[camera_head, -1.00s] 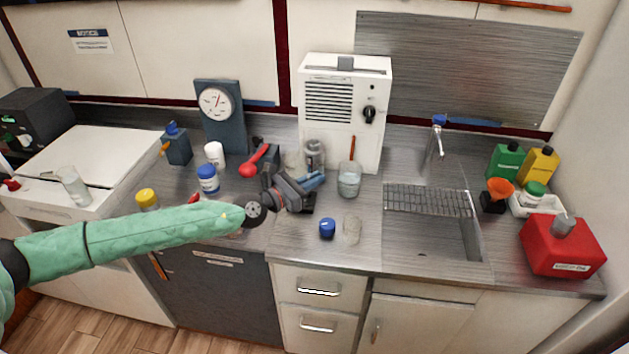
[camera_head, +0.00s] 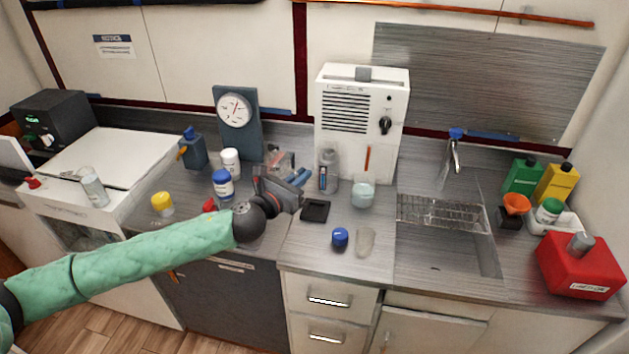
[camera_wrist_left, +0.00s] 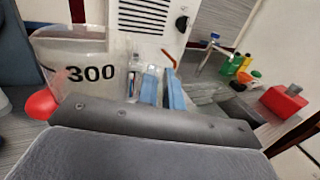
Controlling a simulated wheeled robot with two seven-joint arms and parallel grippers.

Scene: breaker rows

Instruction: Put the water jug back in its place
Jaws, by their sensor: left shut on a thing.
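My left gripper (camera_head: 300,178), with blue fingertips, is shut, apparently on the clear water jug (camera_head: 281,160). The jug is mostly hidden behind the gripper in the head view. In the left wrist view the jug (camera_wrist_left: 82,72) is large and see-through, marked "300", just left of the fingertips (camera_wrist_left: 163,90). Which part of it lies between the fingers I cannot tell. In the head view the gripper is above the counter, left of a grey jar. My right gripper is not in view.
A dark square pad (camera_head: 315,210) lies bare on the counter. The grey jar (camera_head: 328,170) and a glass beaker (camera_head: 363,194) stand before the white dispenser (camera_head: 361,115). A blue cap (camera_head: 340,238) lies in front. White bottles (camera_head: 222,184) stand left; the sink (camera_head: 450,257) is right.

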